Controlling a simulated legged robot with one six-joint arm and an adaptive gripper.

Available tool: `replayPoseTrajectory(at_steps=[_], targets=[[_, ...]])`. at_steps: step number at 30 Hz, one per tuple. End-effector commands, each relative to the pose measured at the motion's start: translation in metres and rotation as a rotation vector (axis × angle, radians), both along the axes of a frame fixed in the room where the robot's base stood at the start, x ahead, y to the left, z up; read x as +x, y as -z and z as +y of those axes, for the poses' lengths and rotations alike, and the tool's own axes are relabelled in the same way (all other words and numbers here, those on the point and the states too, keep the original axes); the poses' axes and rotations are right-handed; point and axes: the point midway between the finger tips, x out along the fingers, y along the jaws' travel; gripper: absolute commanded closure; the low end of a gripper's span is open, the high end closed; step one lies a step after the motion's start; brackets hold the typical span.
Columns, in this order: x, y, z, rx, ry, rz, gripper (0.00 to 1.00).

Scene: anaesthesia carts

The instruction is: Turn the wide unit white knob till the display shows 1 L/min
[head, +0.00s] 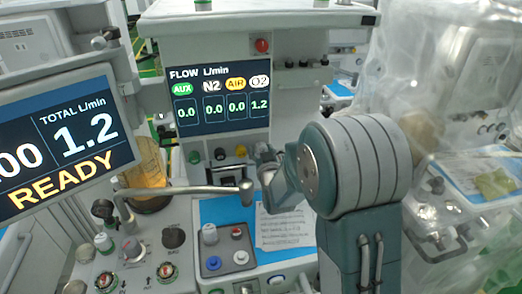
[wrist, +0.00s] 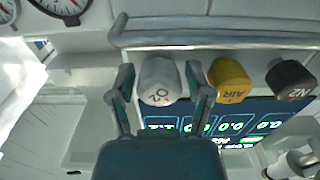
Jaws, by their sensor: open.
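The white O2 knob (wrist: 160,82) sits between the two spread fingers of my gripper (wrist: 164,92) in the wrist view. A narrow gap seems to show on each side, so the fingers look apart from it. In the head view my gripper (head: 266,165) is at the knob row and hides the white knob. The flow display (head: 217,100) reads O2 1.2, with AUX, N2 and AIR at 0.0. The left display (head: 60,140) reads TOTAL 1.2 L/min and READY.
The yellow AIR knob (wrist: 229,82) and black N2 knob (wrist: 290,78) stand beside the white knob. A metal rail (wrist: 220,35) runs along the knob row. A grey jointed bar (head: 195,189) crosses below the knobs in the head view. Plastic-wrapped equipment (head: 450,100) fills the right.

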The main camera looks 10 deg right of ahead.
Motion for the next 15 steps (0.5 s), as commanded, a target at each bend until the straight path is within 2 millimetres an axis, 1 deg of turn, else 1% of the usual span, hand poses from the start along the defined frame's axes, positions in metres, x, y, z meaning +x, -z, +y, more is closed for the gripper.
replayPoseTrajectory(at_steps=[6,8,9,10,11,15], targets=[[0.0004,-0.0003,0.0,0.0,0.0,-0.001,0.35],[0.0003,-0.0003,0.0,0.0,0.0,-0.001,0.62],[0.0003,-0.0003,0.0,0.0,0.0,-0.001,0.79],[0.0003,-0.0003,0.0,0.0,0.0,-0.001,0.93],[0.0003,-0.0003,0.0,0.0,0.0,-0.001,0.97],[0.0006,-0.0001,0.0002,0.005,-0.001,-0.001,0.97]])
